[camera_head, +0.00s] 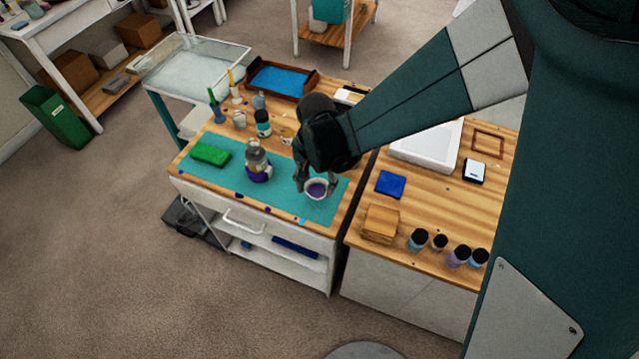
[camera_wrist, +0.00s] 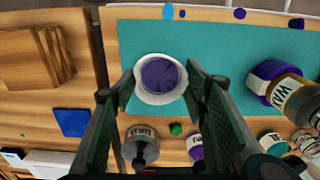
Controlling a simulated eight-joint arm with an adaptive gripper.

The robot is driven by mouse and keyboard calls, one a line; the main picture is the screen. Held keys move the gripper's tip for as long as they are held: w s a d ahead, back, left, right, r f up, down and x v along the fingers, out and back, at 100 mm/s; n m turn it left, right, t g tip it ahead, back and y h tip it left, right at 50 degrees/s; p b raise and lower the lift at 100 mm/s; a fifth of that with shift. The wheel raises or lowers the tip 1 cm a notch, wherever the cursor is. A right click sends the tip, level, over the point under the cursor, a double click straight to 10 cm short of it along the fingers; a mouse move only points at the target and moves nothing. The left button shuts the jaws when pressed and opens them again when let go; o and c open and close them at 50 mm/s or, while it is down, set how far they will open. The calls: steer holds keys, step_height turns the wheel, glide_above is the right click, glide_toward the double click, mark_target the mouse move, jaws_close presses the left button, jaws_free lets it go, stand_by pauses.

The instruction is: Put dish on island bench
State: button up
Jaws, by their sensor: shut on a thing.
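The dish (camera_head: 316,189) is a small white round bowl with purple inside. It is over the right part of the teal mat on the island bench (camera_head: 187,166). In the wrist view the dish (camera_wrist: 160,80) sits between my two fingers. My gripper (camera_head: 318,180) is shut on the dish, with a finger at each side of its rim. I cannot tell whether the dish touches the mat or hangs just above it. The teal mat (camera_head: 240,182) lies along the bench's front.
A jar with purple contents (camera_head: 258,168) and a green block (camera_head: 210,153) stand on the mat to the left. Small bottles and a blue tray (camera_head: 283,80) are behind. A second counter at right holds a wood stack (camera_head: 380,223), a blue square (camera_head: 390,184) and several bottles.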

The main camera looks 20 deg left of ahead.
mark_target(317, 193)
steer(key=shift+f, duration=1.7)
steer(key=shift+f, duration=0.15)
steer(key=o, duration=0.9)
steer(key=shift+b, duration=0.3)
steer(key=shift+r+p, duration=0.65)
steer(key=shift+r, duration=5.55)
